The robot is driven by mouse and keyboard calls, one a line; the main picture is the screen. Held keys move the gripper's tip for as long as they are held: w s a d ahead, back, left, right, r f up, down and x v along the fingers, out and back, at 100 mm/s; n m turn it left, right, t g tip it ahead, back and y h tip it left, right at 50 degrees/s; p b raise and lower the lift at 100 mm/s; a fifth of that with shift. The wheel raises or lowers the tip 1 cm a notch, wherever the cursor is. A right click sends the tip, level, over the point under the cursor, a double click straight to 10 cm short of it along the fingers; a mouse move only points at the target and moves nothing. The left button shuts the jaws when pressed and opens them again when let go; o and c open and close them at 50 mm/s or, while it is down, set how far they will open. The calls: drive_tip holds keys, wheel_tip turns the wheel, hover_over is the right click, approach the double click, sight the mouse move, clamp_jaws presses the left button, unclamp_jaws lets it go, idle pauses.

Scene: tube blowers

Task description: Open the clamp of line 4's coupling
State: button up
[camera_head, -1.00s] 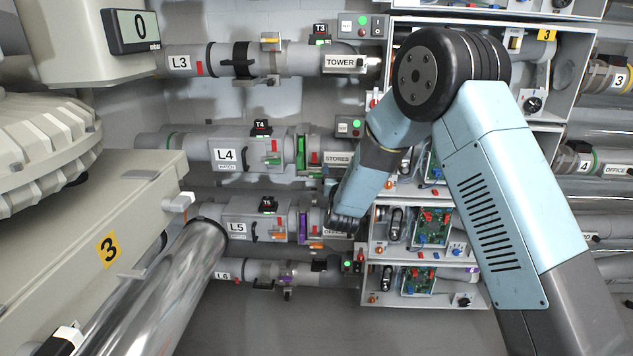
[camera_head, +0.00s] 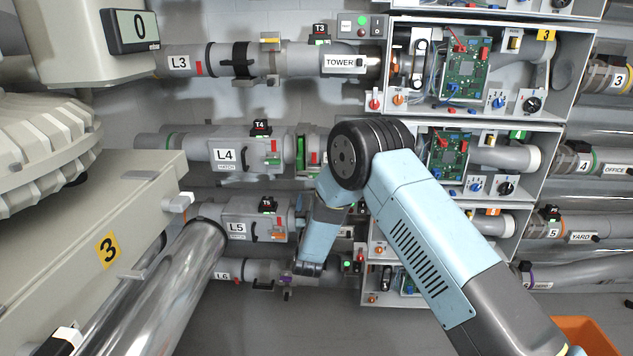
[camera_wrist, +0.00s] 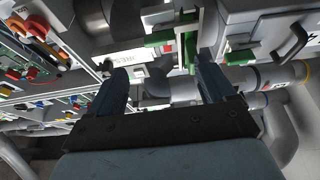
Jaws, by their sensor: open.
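Line 4's pipe runs across the head view with an "L4" label (camera_head: 224,155) on its hatch section. Its coupling (camera_head: 301,150) shows a green upright band right of the hatch; my arm partly covers the pipe to its right. In the wrist view, upside down, the coupling (camera_wrist: 188,45) has green parts and a pale plate, with the inverted STORES label (camera_wrist: 126,57) beside it. My gripper (camera_wrist: 160,82) is open and empty, its two dark fingers pointing toward the coupling from a short way off. In the head view my arm hides the fingers. Whether the clamp is latched, I cannot tell.
Line 3's pipe (camera_head: 295,60) runs above, line 5's (camera_head: 255,228) and line 6's (camera_head: 245,272) below. Open boxes with circuit boards (camera_head: 463,68) stand on the right. A large machine (camera_head: 75,235) and a shiny tube (camera_head: 165,290) fill the left.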

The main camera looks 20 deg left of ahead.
sight(316, 177)
drive_tip(key=x, duration=0.9)
drive_tip(key=shift+w+a+r, duration=0.1)
drive_tip(key=shift+w+a, duration=0.05)
drive_tip(key=shift+w, duration=0.1)
drive_tip(key=c, duration=1.5)
